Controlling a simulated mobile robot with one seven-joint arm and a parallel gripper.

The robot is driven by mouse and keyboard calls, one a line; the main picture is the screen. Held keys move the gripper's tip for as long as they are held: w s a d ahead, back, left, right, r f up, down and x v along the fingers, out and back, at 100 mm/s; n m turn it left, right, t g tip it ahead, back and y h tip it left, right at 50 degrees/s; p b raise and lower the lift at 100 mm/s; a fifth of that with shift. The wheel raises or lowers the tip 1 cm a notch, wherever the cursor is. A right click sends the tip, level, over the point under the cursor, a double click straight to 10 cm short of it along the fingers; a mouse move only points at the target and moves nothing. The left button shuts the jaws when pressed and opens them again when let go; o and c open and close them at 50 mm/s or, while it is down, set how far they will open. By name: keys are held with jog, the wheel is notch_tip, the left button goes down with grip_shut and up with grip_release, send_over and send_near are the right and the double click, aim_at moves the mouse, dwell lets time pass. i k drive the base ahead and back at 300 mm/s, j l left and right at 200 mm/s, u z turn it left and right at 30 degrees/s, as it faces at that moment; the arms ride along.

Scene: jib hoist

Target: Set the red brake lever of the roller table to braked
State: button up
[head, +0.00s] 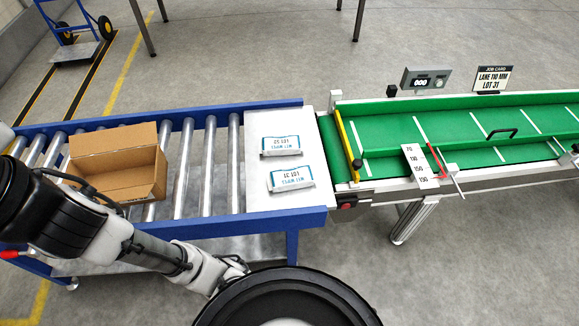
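The red brake lever (10,254) shows at the far left edge, at the near side rail of the blue-framed roller table (265,222). Only a short red piece of it is visible, lying roughly level, and its setting cannot be read from this view. My black and white arm crosses the lower left, over the near part of the roller table and close to the lever. I cannot make out my gripper's fingers in this view.
An open cardboard box (118,165) stands on the rollers. Two white packets (281,146) (291,179) lie on the pale plate at the table's right end. A green belt conveyor (390,125) adjoins on the right. A blue hand truck (80,40) stands at the back left.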

aim_at(6, 253)
jog(key=u, duration=1.95)
jog(key=i, duration=0.5)
